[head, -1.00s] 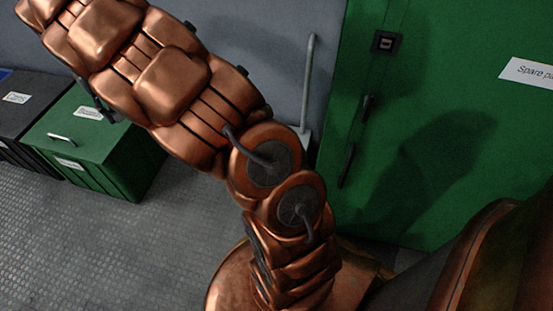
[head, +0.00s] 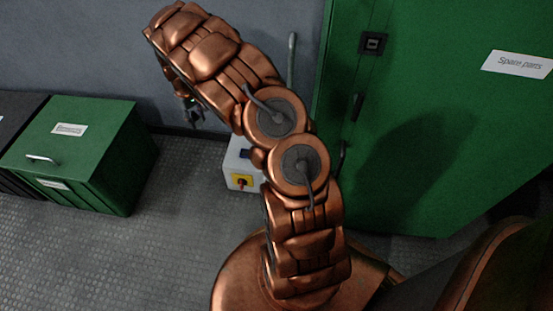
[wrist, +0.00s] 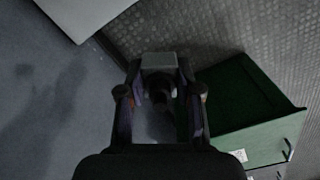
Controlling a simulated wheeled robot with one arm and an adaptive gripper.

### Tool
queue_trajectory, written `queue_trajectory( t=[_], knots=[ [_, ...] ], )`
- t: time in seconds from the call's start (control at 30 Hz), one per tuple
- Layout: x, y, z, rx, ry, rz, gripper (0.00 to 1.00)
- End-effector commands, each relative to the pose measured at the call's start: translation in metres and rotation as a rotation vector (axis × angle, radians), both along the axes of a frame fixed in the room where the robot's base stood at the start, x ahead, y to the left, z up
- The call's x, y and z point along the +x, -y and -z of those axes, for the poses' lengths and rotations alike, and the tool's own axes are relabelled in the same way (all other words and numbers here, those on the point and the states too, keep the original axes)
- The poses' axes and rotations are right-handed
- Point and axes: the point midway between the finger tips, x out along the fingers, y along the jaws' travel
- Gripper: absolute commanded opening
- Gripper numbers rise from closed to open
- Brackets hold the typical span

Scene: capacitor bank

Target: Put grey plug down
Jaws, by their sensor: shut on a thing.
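The grey plug (wrist: 158,62) is in the wrist view, held between the two fingertips of my gripper (wrist: 160,80). The fingers are shut on its sides, and a darker round part of it shows below the grey block. It is held up in the air near the wall, with the floor and a green box beyond it. In the head view my gripper (head: 190,110) is small and dark below the arm's far end; the plug cannot be made out clearly there.
A green box (head: 75,145) stands on the floor at left beside a black box (head: 15,115). A white box with a yellow panel (head: 243,181) and red knob stands by the wall, partly behind my arm. A green "Spare parts" cabinet (head: 420,120) fills the right. Floor before the boxes is clear.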

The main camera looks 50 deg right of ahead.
Motion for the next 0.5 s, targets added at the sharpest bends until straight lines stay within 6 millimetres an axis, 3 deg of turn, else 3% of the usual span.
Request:
queue_trajectory(
  t=[0.1, 0.3, 0.5],
  knots=[
    [-0.009, 0.025, 0.045, 0.004, -0.008, -0.022, 0.0],
    [-0.025, 0.053, 0.105, 0.005, -0.003, -0.068, 0.0],
    [-0.035, 0.066, 0.137, 0.005, 0.002, -0.097, 0.0]
  ],
)
